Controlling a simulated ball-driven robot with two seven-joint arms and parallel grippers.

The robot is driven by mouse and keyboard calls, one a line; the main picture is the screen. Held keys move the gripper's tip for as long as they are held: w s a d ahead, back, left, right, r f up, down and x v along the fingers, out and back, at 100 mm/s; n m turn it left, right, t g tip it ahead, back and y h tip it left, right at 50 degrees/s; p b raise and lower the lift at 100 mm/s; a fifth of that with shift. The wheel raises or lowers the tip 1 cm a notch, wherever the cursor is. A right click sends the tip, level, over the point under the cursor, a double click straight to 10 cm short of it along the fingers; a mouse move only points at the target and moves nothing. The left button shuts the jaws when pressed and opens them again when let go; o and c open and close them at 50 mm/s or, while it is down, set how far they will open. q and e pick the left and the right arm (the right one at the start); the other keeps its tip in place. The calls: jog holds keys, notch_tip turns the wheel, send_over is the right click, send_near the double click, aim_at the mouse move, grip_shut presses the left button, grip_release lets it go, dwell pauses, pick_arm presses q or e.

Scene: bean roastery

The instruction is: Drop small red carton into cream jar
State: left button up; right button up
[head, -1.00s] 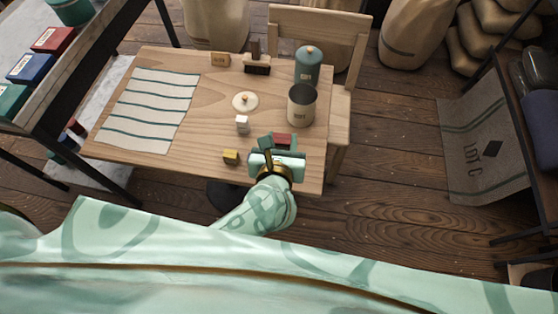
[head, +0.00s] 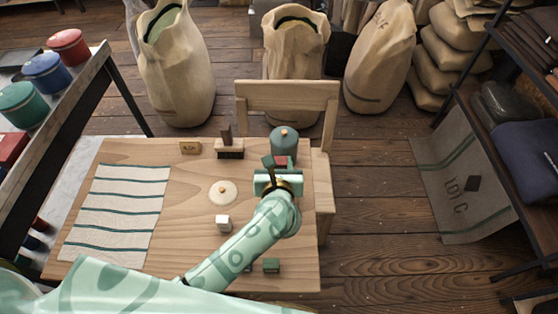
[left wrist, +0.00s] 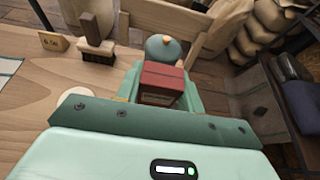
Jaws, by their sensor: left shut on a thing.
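The small red carton (head: 281,161) is between the fingers of my left gripper (head: 279,172), which is shut on it above the table's right side. In the left wrist view the red carton (left wrist: 163,78) shows its red top and darker front, held off the table. The cream jar is not clearly visible now; my gripper and forearm cover the area in front of the teal lidded canister (head: 284,144). I cannot tell whether the carton is directly over the jar's mouth. My right gripper is not in view.
On the wooden table (head: 190,260) are a round cream lid (head: 222,191), a white box (head: 223,223), a green box (head: 271,265), a brush (head: 229,148), a small sign (head: 190,148) and a striped cloth (head: 118,215). A chair (head: 287,97) stands behind.

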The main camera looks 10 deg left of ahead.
pick_arm(q)
notch_tip(320, 180, down, 3)
jog(key=shift+f+b, duration=0.15)
jog(key=shift+b, duration=0.8)
jog(key=o, duration=0.9)
jog(key=shift+o, duration=0.6)
